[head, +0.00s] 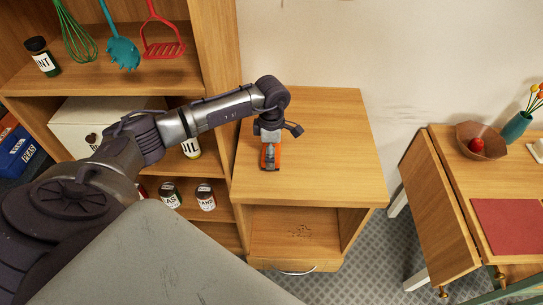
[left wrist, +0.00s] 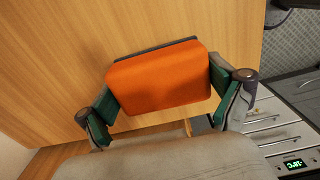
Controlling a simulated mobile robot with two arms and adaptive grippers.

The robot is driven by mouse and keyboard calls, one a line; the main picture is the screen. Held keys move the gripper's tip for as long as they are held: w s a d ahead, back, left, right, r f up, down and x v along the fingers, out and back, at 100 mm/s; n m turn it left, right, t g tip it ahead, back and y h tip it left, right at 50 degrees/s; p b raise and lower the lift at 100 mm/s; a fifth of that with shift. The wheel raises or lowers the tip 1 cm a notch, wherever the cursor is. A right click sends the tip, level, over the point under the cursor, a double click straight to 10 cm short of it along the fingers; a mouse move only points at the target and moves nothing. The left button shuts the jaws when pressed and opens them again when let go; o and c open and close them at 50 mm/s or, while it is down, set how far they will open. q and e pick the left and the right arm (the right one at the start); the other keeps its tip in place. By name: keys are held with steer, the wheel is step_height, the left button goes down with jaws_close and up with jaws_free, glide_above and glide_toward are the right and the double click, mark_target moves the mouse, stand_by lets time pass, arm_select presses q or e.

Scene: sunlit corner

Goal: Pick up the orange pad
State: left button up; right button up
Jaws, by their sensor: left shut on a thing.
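The orange pad (left wrist: 160,80) is between the two fingers of my left gripper (left wrist: 168,104) in the left wrist view, with a dark edge showing along its far side. The fingers, with green inner faces, press on its left and right ends. In the head view my left arm reaches over the small wooden cabinet, and my left gripper (head: 270,148) is over its top with the orange pad (head: 277,158) partly hidden beneath it. I cannot tell whether the pad touches the cabinet top. My right gripper is in neither view.
The wooden cabinet top (head: 330,150) is otherwise clear. A shelf unit (head: 215,60) with jars and hanging utensils stands close on the left. On the right, a drop-leaf table (head: 440,215) holds a bowl (head: 490,150), a teal vase (head: 517,127) and a red mat (head: 515,222).

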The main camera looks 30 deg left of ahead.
arm_select(q)
steer(key=r, duration=0.1)
steer(key=d+r+b, duration=0.1)
steer(key=shift+w+r+b, duration=0.2)
steer(key=shift+r+b, duration=0.1)
steer(key=w+d+r+b, duration=0.2)
steer(key=d+r, duration=0.4)
steer(key=d, duration=0.4)
steer(key=shift+w+d+r+b, duration=0.15)
steer(key=shift+w+r+b, duration=0.25)
steer(key=shift+b, duration=0.45)
